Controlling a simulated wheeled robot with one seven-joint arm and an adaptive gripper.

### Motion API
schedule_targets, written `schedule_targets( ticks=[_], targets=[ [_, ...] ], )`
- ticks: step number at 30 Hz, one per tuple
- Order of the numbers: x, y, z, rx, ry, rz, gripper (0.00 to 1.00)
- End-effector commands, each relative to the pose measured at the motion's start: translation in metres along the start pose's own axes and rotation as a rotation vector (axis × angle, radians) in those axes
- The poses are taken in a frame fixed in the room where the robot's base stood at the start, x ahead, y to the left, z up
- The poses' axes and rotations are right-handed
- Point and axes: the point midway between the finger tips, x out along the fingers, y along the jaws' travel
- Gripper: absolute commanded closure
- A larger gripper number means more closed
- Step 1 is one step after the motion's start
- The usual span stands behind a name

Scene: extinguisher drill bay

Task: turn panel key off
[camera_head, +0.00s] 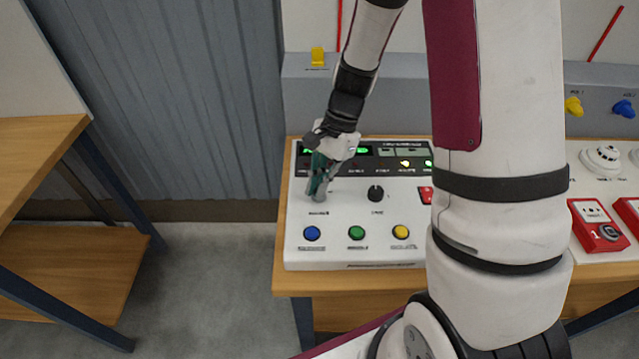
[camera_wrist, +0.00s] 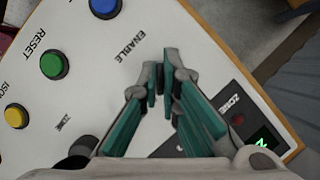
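The white control panel (camera_head: 345,222) stands on a wooden table in the head view. My gripper (camera_head: 319,192) points down at the panel's left part, just above the ENABLE label. In the wrist view, my gripper's (camera_wrist: 161,82) teal-padded fingers come close together at their grey tips, with a narrow gap between them. The tips are beside the ENABLE label on the panel (camera_wrist: 95,105).
A black knob (camera_head: 375,193) is right of my gripper. Blue (camera_head: 312,233), green (camera_head: 356,233) and yellow (camera_head: 400,232) buttons line the panel's front. Red call points (camera_head: 597,226) lie at right. A wooden shelf unit (camera_head: 60,270) stands left, with open floor between.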

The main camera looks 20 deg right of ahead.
Motion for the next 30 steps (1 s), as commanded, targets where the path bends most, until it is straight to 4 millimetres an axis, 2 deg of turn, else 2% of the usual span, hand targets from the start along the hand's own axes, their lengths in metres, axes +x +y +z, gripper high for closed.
schedule_targets(
  ticks=[18, 30],
  targets=[
    [-0.0005, -0.0016, 0.0004, -0.518, 0.001, 0.214, 1.00],
    [-0.0004, -0.0016, 0.0008, -0.708, 0.001, 0.293, 1.00]
  ],
)
